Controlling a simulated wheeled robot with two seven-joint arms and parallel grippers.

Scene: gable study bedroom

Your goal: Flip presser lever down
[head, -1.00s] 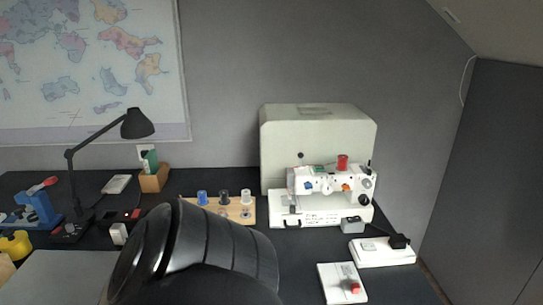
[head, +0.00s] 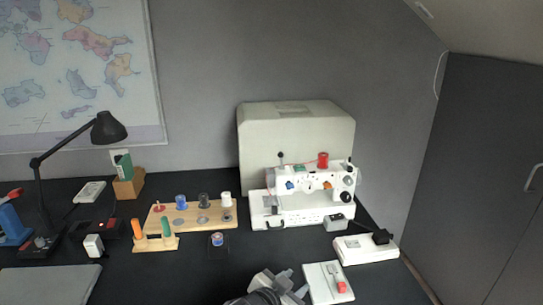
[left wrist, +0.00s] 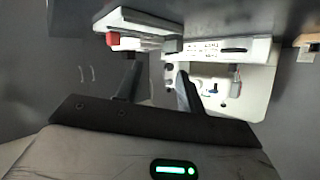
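The white sewing machine (head: 305,198) stands on the dark desk in front of a pale cover box, with a red spool on top. Its presser lever is too small to make out. My left gripper (head: 292,281) is at the bottom edge of the head view, in front of the machine and apart from it. In the left wrist view my left gripper (left wrist: 158,70) has its fingers spread with nothing between them. The machine (left wrist: 235,55) appears upside down there, beyond the fingers. My right gripper is in neither view.
A white box with a red knob (head: 328,284) lies just right of my left gripper. A white box with a black plug (head: 367,249) is behind it. A wooden spool rack (head: 190,218), a small bobbin (head: 217,240) and a desk lamp (head: 108,128) are to the left.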

